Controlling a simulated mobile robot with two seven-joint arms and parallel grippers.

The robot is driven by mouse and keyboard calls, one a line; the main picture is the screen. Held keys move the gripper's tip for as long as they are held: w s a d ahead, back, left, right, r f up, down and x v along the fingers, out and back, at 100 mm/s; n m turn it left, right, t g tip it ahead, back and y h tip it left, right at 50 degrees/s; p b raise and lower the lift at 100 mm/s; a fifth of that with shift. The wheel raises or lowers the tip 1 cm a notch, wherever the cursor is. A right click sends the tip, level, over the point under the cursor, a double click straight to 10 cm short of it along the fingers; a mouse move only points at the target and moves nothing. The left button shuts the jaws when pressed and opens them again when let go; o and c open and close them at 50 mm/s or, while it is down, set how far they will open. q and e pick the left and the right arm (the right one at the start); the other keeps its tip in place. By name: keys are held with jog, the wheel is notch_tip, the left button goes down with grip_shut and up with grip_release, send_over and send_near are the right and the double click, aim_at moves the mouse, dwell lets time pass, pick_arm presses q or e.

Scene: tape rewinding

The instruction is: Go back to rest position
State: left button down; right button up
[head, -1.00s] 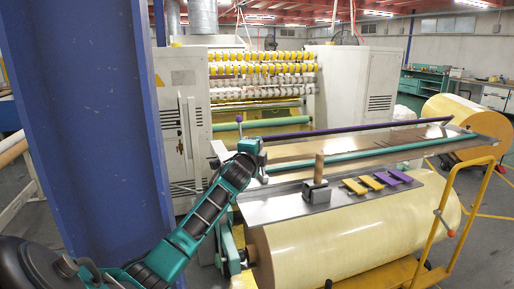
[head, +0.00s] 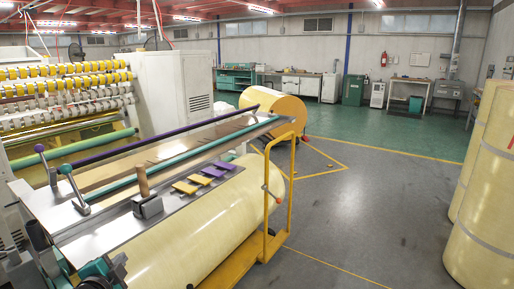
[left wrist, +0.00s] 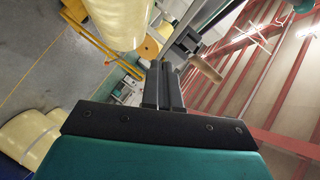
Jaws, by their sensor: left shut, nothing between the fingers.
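My left gripper (left wrist: 163,70) shows in the left wrist view with its two dark fingers together and nothing between them. A dark block (left wrist: 185,42) and a wooden peg (left wrist: 206,69) appear beyond the fingertips, apart from them. In the head view I cannot make out my left gripper clearly. My right gripper is in neither view.
In the head view a metal shelf (head: 95,232) carries a wooden peg (head: 143,182) on a dark block (head: 148,206) and several yellow and purple pieces (head: 187,187). A large yellow roll (head: 220,210), a yellow rail (head: 291,200) and tall rolls (head: 495,165) flank open grey floor (head: 370,210).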

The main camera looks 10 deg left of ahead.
pick_arm(q)
jog(key=s+d+f+n+g+h, duration=0.1)
jog(key=s+d+f+n+h, duration=0.1)
jog(key=s+d+f, duration=0.2)
jog(key=s+d+f+n+g+h, duration=0.1)
jog(key=s+d+f+n, duration=0.2)
jog(key=s+d, duration=0.7)
jog(key=s+d+f+n+g+h, duration=0.1)
jog(key=s+d+f+n+h, duration=0.1)
jog(key=s+d+f, duration=0.4)
jog(key=s+d+n, duration=0.1)
jog(key=s, duration=0.2)
jog(key=shift+d+f+g+h, duration=0.3)
jog(key=shift+f, duration=0.05)
jog(key=shift+s, duration=0.15)
